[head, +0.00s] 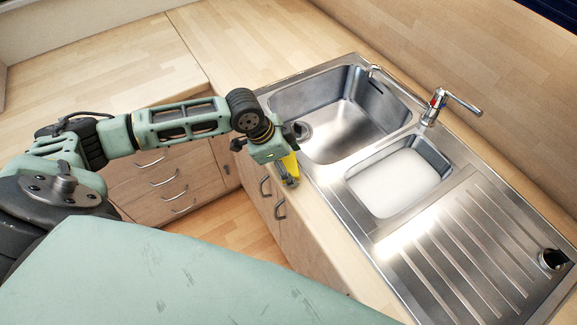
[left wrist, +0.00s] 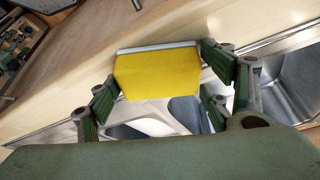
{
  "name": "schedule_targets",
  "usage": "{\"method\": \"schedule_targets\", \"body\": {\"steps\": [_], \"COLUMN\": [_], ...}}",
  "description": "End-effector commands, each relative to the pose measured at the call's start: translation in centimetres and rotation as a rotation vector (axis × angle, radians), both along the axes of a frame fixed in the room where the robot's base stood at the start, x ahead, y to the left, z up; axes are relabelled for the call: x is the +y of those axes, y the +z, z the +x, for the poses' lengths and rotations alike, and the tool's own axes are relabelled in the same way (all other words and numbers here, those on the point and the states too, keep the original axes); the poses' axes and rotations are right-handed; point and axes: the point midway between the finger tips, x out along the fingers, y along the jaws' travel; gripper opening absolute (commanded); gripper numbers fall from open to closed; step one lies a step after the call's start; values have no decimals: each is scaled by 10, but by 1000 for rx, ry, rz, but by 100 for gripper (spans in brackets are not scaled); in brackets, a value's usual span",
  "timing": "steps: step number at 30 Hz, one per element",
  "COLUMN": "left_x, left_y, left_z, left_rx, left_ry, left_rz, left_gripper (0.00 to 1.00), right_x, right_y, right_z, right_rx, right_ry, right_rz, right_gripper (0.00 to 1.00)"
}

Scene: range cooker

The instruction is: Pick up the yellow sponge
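The yellow sponge (left wrist: 158,75) sits between the two fingers of my left gripper (left wrist: 160,82) in the left wrist view, with a pale grey strip along its upper edge. The fingers are at its left and right sides and appear to press on it. In the head view the sponge (head: 290,164) shows as a small yellow patch at my left gripper (head: 289,176), over the front edge of the counter beside the sink. The gripper hides part of it there. My right gripper is not in view.
The steel sink (head: 345,125) has a large basin, a smaller basin (head: 395,180) and a ribbed drainboard (head: 470,250). A tap (head: 436,106) stands behind. Wooden counter (head: 245,45) lies clear at the back left. Cabinet doors with handles (head: 280,209) are below the counter edge.

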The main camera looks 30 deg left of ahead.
Motion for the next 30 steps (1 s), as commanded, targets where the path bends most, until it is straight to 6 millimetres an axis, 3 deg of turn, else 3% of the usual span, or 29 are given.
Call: {"method": "schedule_targets", "body": {"steps": [6, 16, 20, 25, 30], "left_x": [0, 0, 0, -1, -38], "left_y": [0, 4, 14, 42, 63], "left_z": [0, 1, 1, 1, -16], "left_rx": [0, -2, -3, -6, -5], "left_ry": [0, -1, -1, -3, -7], "left_rz": [0, 0, 0, -1, -6], "left_gripper": [51, 51, 51, 51, 51], "right_x": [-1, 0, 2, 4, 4], "right_y": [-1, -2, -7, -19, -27], "right_z": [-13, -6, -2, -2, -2], "right_rx": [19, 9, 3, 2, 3], "right_ry": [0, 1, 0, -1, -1], "right_rz": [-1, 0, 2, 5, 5], "right_gripper": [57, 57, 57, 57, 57]}}
